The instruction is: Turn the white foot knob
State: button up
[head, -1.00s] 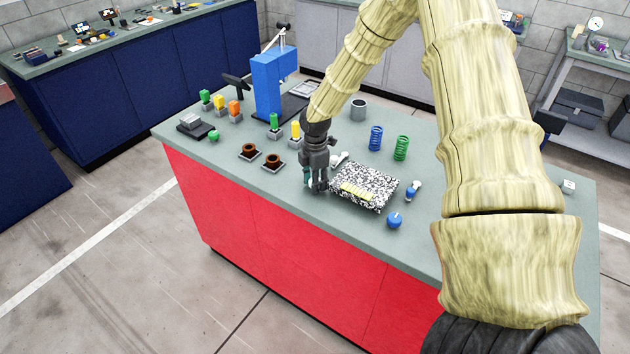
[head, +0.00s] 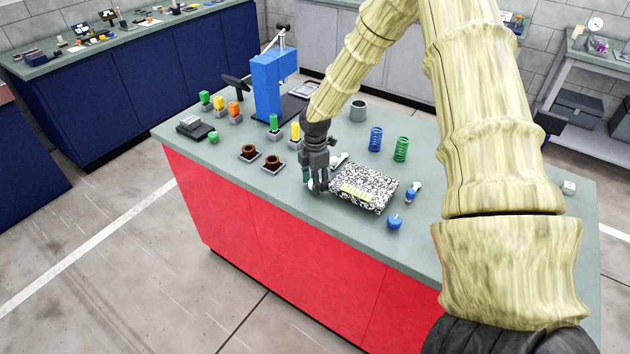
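A black-and-white speckled plate (head: 377,199) with a yellow strip (head: 358,193) lies on the grey-green bench. My gripper (head: 316,186) points down at the plate's left front corner. A small pale spot shows among its fingers, probably a white knob, but the fingers cover most of it. I cannot tell whether they are closed on it. Another white knob-like part (head: 339,160) shows just behind my gripper, at the plate's back left. A blue knob (head: 394,222) sits at the front right corner, and a blue part with a white end (head: 411,191) at the back right.
Two brown cups (head: 272,162) on square bases stand left of my gripper. A blue press (head: 270,85), colored pegs (head: 235,112), a grey ring (head: 358,110), a blue spring (head: 375,139) and a green spring (head: 401,149) stand farther back. The bench front is clear.

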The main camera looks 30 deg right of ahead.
jog(key=shift+d+r, duration=0.1)
jog(key=shift+r, duration=3.9)
